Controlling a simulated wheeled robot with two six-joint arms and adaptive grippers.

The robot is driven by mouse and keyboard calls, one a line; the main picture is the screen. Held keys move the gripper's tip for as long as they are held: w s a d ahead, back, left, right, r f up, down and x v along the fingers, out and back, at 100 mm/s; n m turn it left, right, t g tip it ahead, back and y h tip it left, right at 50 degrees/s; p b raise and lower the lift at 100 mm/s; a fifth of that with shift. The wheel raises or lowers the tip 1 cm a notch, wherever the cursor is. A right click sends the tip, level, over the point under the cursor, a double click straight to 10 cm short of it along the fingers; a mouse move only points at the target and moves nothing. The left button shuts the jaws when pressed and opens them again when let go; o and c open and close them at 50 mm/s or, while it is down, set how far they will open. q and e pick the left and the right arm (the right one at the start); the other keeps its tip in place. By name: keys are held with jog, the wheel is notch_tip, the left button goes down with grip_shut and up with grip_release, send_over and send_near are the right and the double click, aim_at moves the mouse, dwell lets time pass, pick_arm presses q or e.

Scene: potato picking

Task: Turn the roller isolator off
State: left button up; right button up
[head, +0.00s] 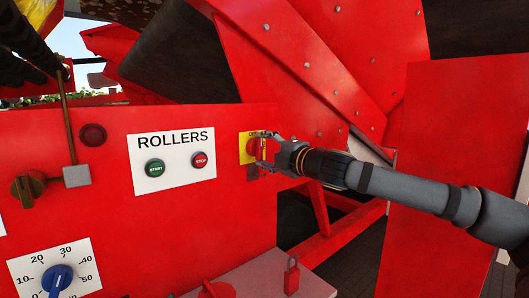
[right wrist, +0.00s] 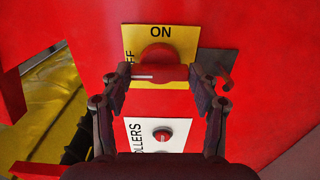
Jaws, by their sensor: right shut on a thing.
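The roller isolator is a red rotary knob (head: 252,148) on a yellow plate (head: 243,157), right of the ROLLERS label on the red panel. In the right wrist view the knob (right wrist: 157,55) has a flat handle with a white mark on its left part. The mark points left, towards partly hidden lettering reading "FF"; "ON" is at the top of the yellow plate (right wrist: 188,34). My right gripper (head: 266,151) is shut on the knob's handle, with fingers either side of it in the right wrist view (right wrist: 158,83). My left gripper is not in view.
The white ROLLERS label (head: 175,175) carries a green START button (head: 154,168) and red STOP button (head: 200,160). A blue dial (head: 57,280) is lower left. A red padlock (head: 291,278) is at the bottom. A red machine sheet (head: 430,180) stands behind my right arm.

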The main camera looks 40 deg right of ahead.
jog(key=shift+f, duration=0.1)
dwell(0.3)
jog(key=o, duration=1.1)
jog(key=shift+a, duration=0.1)
jog(key=shift+o, duration=0.2)
